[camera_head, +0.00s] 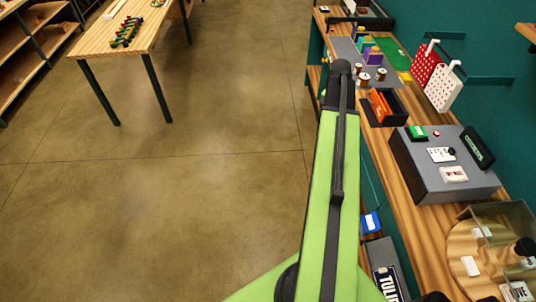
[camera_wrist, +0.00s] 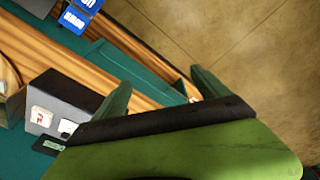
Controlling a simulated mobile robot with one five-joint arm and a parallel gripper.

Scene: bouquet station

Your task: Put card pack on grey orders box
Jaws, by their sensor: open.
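A large grey box (camera_head: 474,191) stands on the wooden counter at the right; a dark sign (camera_head: 477,147) with unreadable lettering is at its back. It appears to be the grey box (camera_wrist: 80,88) at left in the wrist view. On it lie a green pack (camera_head: 416,133), a white card (camera_head: 440,154) and a white pack with red print (camera_head: 453,174). A blue-and-white pack (camera_head: 371,222) sits lower, beside the counter. I cannot tell which is the card pack. My gripper (camera_wrist: 162,90) is open and empty, away from the grey box; in the head view I cannot make it out.
A black tray with orange things (camera_head: 383,106) and red and white dotted bags (camera_head: 426,66) are farther along the counter. A round wooden tray (camera_head: 460,246) is nearer. A grey TULIP box (camera_head: 381,252) is lower down.

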